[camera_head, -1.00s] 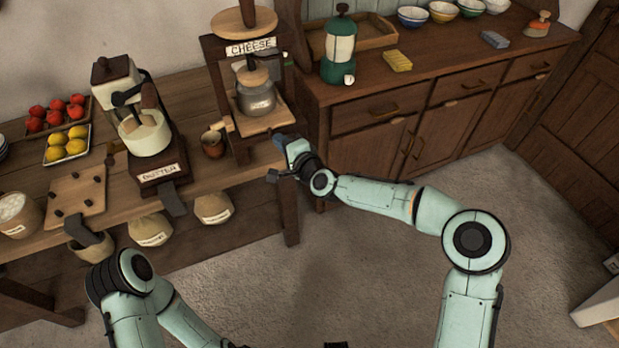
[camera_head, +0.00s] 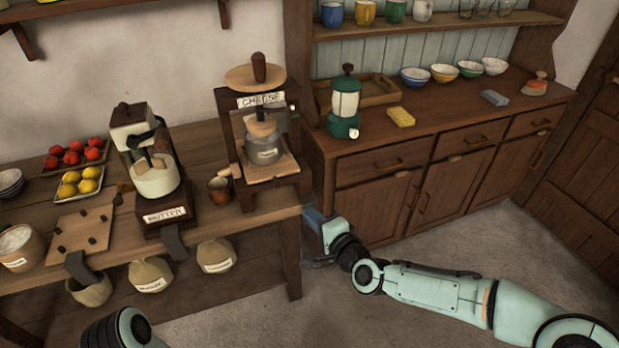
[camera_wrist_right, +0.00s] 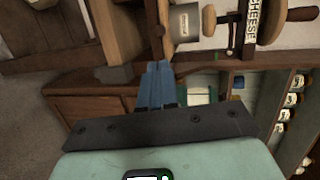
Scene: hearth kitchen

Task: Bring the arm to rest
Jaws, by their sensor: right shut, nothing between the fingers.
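My right arm (camera_head: 430,289) reaches in from the lower right in the head view. Its right gripper (camera_head: 312,217) is beside the right end of the wooden table, in front of the cabinet. In the right wrist view the blue fingers (camera_wrist_right: 156,85) are together with nothing between them.
The cheese press (camera_head: 262,135) and butter machine (camera_head: 150,180) stand on the wooden table (camera_head: 265,212). The cabinet (camera_head: 385,205) at the right bears a green lantern-like device (camera_head: 345,105), a yellow sponge (camera_head: 401,117) and several bowls. The floor (camera_head: 480,230) in front is clear.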

